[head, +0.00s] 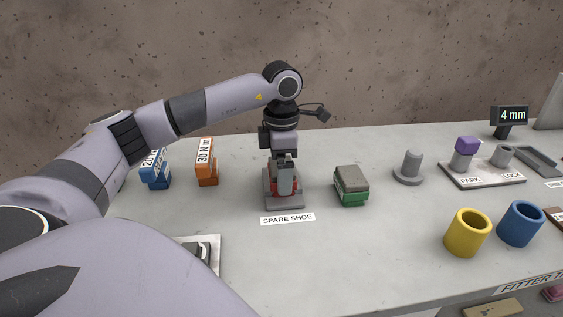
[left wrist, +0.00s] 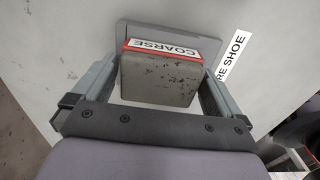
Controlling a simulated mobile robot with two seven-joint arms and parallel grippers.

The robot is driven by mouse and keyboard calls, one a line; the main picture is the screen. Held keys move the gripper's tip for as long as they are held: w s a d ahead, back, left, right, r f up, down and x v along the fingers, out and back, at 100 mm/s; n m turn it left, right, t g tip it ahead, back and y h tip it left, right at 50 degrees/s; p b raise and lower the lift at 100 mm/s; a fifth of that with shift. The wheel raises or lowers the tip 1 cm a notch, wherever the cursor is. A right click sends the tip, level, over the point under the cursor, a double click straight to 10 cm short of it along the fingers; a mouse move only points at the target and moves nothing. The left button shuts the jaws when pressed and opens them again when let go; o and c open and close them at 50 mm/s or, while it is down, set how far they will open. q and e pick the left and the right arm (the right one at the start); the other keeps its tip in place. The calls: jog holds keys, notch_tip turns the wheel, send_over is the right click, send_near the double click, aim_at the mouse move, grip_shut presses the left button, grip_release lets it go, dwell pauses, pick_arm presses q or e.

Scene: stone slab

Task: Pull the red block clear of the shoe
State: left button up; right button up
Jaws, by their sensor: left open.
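The red block (head: 270,188) stands in the grey shoe (head: 285,205) behind the SPARE SHOE label, mostly hidden by my left gripper (head: 285,186). In the left wrist view the red block (left wrist: 160,80) shows a speckled grey face, a red edge and a COARSE label. The shoe's grey plate (left wrist: 150,31) lies beyond it. My left gripper (left wrist: 160,70) points down over the block, open, with one finger on each side. A narrow gap shows at the left finger; contact at the right finger is unclear. My right gripper is out of view.
A green block (head: 352,190) with a grey top sits right of the shoe; an orange block (head: 206,174) and a blue block (head: 156,176) sit left. A flanged post (head: 409,170), yellow cup (head: 467,236) and blue cup (head: 521,226) stand farther right. The slab's front middle is clear.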

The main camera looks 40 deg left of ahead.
pick_arm(q)
jog(key=c, duration=1.1)
jog(key=shift+o, duration=0.2)
jog(key=shift+s+d, duration=0.9)
jog(key=shift+d, duration=0.25)
jog(key=shift+s+d, duration=0.9)
jog(key=shift+d, duration=0.2)
jog(key=shift+s+d, duration=0.9)
jog(key=shift+d, duration=0.25)
jog(key=shift+r+p, duration=0.1)
jog(key=shift+p, duration=0.2)
jog(key=shift+s+d+r+p, duration=0.25)
jog(key=shift+d+r+p, duration=0.05)
jog(key=shift+r+p, duration=0.1)
jog(key=shift+s+d+r+p, duration=0.35)
jog(key=shift+d+r+p, duration=0.1)
jog(key=shift+r, duration=0.1)
jog(key=shift+s+d+r+p, duration=0.3)
jog(key=shift+s+d+r, duration=0.05)
jog(key=shift+d+r, duration=0.15)
